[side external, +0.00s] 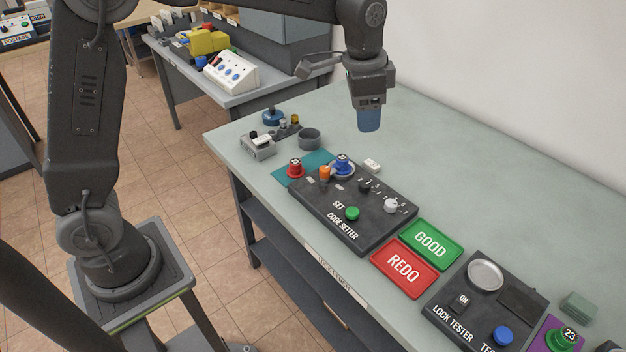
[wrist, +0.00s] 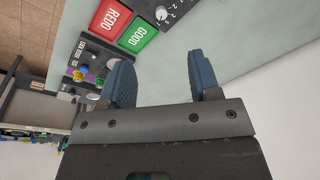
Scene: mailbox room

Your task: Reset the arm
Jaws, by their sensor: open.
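My gripper (side external: 369,119) hangs over the back part of the workbench, pointing down, in the side external view. It is well above the bench top and touches nothing. In the wrist view its two blue fingers (wrist: 165,82) stand apart with nothing between them. The code setter (side external: 353,207) is a black box with knobs and a green button, in front of and below my gripper. A red knob piece (side external: 295,169), an orange one (side external: 325,173) and a blue one (side external: 342,164) stand at its far left end.
The green GOOD tray (side external: 431,244) and red REDO tray (side external: 404,268) lie right of the code setter. The lock tester (side external: 485,302) is farther right. A grey cup (side external: 310,139) and small fixtures stand at the bench's left end. The back strip by the wall is mostly clear.

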